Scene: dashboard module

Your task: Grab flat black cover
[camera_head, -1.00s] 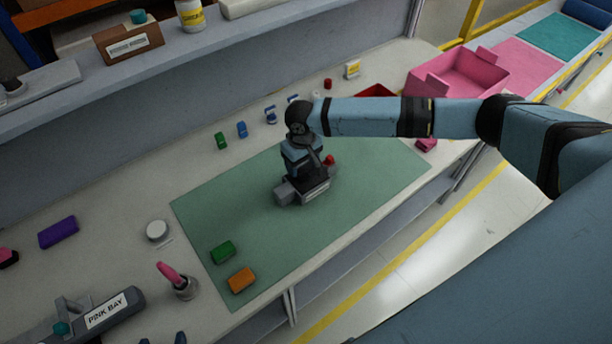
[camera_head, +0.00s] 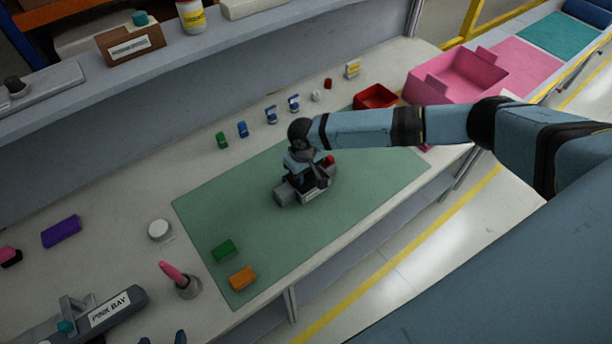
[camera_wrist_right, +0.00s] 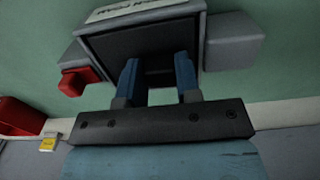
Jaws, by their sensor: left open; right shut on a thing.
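The dashboard module (camera_head: 287,194), a grey block with a dark middle, a white label and a red knob, sits on the green mat (camera_head: 340,220). In the right wrist view its flat black cover (camera_wrist_right: 150,45) is the dark face inside a grey frame. My right gripper (camera_wrist_right: 158,72) is at this face, with its two blue fingertips a small way apart and shut on the dark piece between them. Its edges are hard to make out. In the head view the wrist hides the fingers and much of the module. My left gripper is not in view.
A red tray (camera_head: 376,96) and a pink bin (camera_head: 460,75) stand beyond my right arm. Small blue and green parts line the back. A green block (camera_head: 223,250) and an orange block (camera_head: 242,278) lie at the mat's near left.

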